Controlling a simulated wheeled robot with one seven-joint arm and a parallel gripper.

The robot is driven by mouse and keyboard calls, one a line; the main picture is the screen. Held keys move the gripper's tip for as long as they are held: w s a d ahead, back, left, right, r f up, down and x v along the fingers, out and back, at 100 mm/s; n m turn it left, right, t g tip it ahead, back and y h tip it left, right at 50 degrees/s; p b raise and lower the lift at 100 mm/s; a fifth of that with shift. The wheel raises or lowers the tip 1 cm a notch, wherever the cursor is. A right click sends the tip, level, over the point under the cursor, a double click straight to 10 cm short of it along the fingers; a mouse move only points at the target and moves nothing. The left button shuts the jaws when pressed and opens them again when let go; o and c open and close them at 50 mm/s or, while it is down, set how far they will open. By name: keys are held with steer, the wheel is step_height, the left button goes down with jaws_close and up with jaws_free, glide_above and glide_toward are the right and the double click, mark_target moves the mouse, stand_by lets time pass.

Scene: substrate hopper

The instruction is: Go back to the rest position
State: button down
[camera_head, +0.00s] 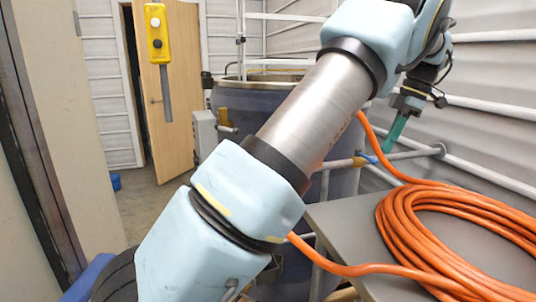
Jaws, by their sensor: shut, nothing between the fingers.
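My arm stretches from the bottom left to the upper right across the view. My gripper (390,146) hangs at the upper right, with its green-teal fingers pointing down and a little to the left. The fingers are shut with nothing visible between them. The gripper appears behind the orange hose coil in the picture, in front of the ribbed wall. My arm hides the middle of the scene.
A dark round hopper (245,104) stands behind my arm. An orange hose (402,232) lies coiled on a grey table (345,226) at the right. A yellow button box (157,32) hangs at upper left, before an open wooden door (181,110). Pipes run near my gripper.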

steer(key=w+a+f+m+h, duration=0.1)
steer(key=a+f+m, duration=0.25)
steer(key=a, duration=0.75)
steer(key=w+a+f+m+h, duration=0.1)
steer(key=a+f+m+h, duration=0.3)
steer(key=a, duration=0.7)
steer(key=s+a+f+m, duration=0.3)
steer(key=s+a+m, duration=0.2)
steer(key=s+a, duration=0.3)
steer(key=s+a+f+m+t+y, duration=0.1)
steer(key=s+a+f+m, duration=0.2)
steer(key=s+a+m, duration=0.3)
steer(key=shift+s+a+f, duration=0.2)
steer(key=shift+s+a, duration=0.7)
steer(key=shift+s, duration=0.05)
